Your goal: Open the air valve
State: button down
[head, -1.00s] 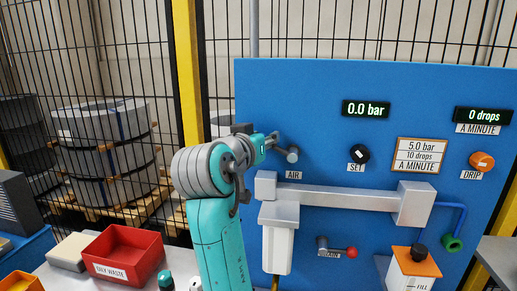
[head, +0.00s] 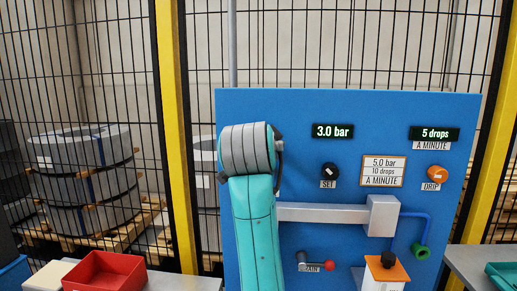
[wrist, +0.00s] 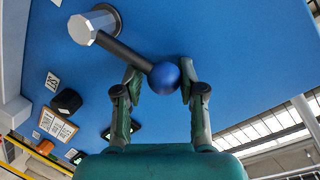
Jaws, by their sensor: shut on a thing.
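The air valve shows in the wrist view as a silver hub (wrist: 82,30) with a dark lever (wrist: 122,52) ending in a blue ball (wrist: 165,77). My gripper (wrist: 160,84) is shut on the blue ball, one finger on each side. In the head view my arm hides the valve, its AIR label and the gripper. The pressure display (head: 332,131) reads 3.0 bar. The drip display (head: 434,134) reads 5 drops a minute.
The blue panel (head: 290,105) carries a SET knob (head: 329,171), an orange DRIP knob (head: 437,175), a 5.0 bar / 10 drops sign (head: 382,171), a grey pipe (head: 320,213) and a red-tipped drain lever (head: 316,265). A red bin (head: 105,272) stands lower left.

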jog(key=shift+d+f+m+y, duration=0.3)
jog(key=shift+d+m+y, duration=0.1)
jog(key=shift+d+m, duration=0.25)
jog(key=c, duration=0.7)
grip_release()
jog(key=shift+o, duration=0.2)
jog(key=shift+r+m, duration=0.15)
jog(key=shift+m, duration=0.1)
jog(key=v, duration=1.2)
jog(key=shift+d, duration=0.1)
